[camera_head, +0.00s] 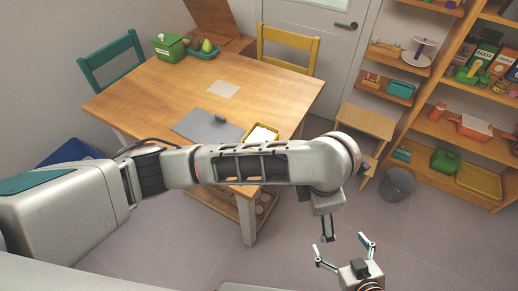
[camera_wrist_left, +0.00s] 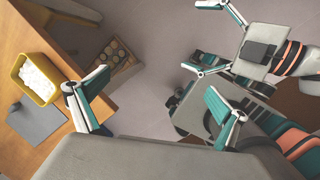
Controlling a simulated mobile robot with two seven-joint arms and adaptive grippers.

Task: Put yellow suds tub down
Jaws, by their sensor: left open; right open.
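The yellow suds tub (camera_head: 249,129) with white suds stands on the wooden table (camera_head: 165,84) near its front edge, beside a grey mat (camera_head: 192,126). My left arm hides its lower part in the head view. It shows fully in the left wrist view (camera_wrist_left: 55,75), outside the fingers. My left gripper (camera_head: 328,238) is away from the table, over the floor, and its open, empty fingers (camera_wrist_left: 152,108) frame the lower middle of the left wrist view. My right gripper (camera_head: 342,246) is open and empty close by, and also shows in the left wrist view (camera_wrist_left: 208,38).
A green box (camera_head: 169,48) and a tray with pears (camera_head: 204,50) stand at the table's far side. Chairs stand around the table. A stool (camera_head: 364,122), a grey bin (camera_head: 398,184) and filled shelves are at right. A crate (camera_wrist_left: 115,62) sits below the table.

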